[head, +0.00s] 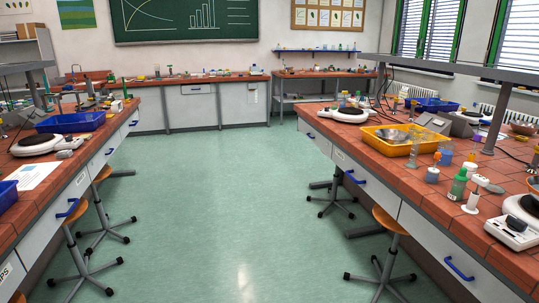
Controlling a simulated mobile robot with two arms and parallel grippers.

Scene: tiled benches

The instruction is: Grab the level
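I cannot pick out a level among the small items on the benches; the far ones are too small to tell apart. Neither of my grippers is in the head view, and no part of my arms shows.
A tiled bench (17,237) runs along the left, with a blue tray (70,122). Another bench (404,178) on the right holds a yellow tray (405,139), bottles and a white device (513,232). Stools (388,224) stand beside the benches. The green floor (235,200) between them is clear.

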